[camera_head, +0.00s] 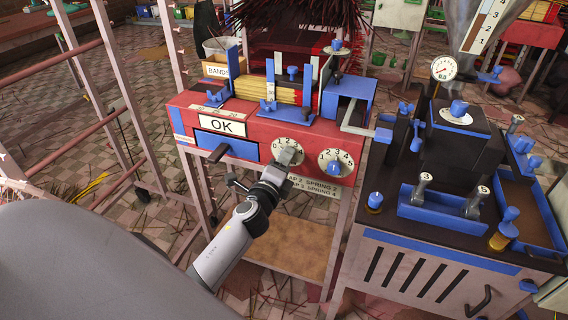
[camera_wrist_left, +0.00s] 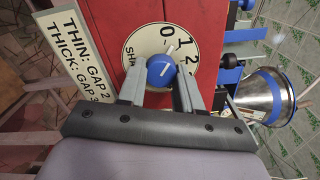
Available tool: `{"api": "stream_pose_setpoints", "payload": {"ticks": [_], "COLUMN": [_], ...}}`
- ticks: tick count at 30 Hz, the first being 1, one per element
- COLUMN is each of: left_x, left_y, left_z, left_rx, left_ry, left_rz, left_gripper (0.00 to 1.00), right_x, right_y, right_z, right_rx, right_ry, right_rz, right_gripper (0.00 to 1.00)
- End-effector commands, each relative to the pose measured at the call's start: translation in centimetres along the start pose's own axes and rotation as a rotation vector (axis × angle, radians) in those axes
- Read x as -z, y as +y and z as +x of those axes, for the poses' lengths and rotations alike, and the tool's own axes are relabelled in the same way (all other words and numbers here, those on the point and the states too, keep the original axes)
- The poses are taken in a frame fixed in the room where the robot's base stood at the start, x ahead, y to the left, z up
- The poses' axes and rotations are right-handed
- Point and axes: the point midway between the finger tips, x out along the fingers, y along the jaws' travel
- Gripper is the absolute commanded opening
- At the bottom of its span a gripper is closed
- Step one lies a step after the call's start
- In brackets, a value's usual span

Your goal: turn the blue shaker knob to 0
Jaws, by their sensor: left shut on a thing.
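The blue shaker knob (camera_wrist_left: 161,71) sits on a round cream dial (camera_wrist_left: 148,45) on the red machine front in the left wrist view. The dial shows 0, 1 and 2, and a partly hidden label beginning "SH". A pale pointer by the knob appears to point between 0 and 1. My left gripper (camera_wrist_left: 160,84) is shut on the knob, one finger on each side. In the head view, my left gripper (camera_head: 287,158) is at the left dial (camera_head: 288,142) and hides its knob. My right gripper is not in view.
A second dial (camera_head: 347,158) with a blue knob is just right. An "OK" sign (camera_head: 222,126) and blue drawer front (camera_head: 226,146) are at left. A labelled plate (camera_head: 313,186) lies below the dials. A dark-topped machine (camera_head: 430,259) stands at right.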

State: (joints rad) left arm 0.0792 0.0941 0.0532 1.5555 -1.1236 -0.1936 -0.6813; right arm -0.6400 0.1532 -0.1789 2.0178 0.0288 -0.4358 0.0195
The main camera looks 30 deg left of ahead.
Motion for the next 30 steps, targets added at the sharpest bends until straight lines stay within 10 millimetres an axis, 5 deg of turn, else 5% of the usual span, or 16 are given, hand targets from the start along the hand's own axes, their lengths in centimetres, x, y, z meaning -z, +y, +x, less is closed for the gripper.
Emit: {"api": "stream_pose_setpoints", "payload": {"ticks": [12,30], "left_x": [0.02,0.01], "left_y": [0.00,-0.02], "left_z": [-0.03,-0.04], "left_rx": [-0.001,-0.002], "left_ry": [0.000,0.000], "left_rz": [-0.255,-0.319], "left_gripper": [0.04,0.04], "right_x": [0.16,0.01], "right_y": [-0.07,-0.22], "right_z": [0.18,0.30], "right_rx": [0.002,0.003], "right_ry": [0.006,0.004], "right_rz": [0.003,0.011], "right_gripper": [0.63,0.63]}}
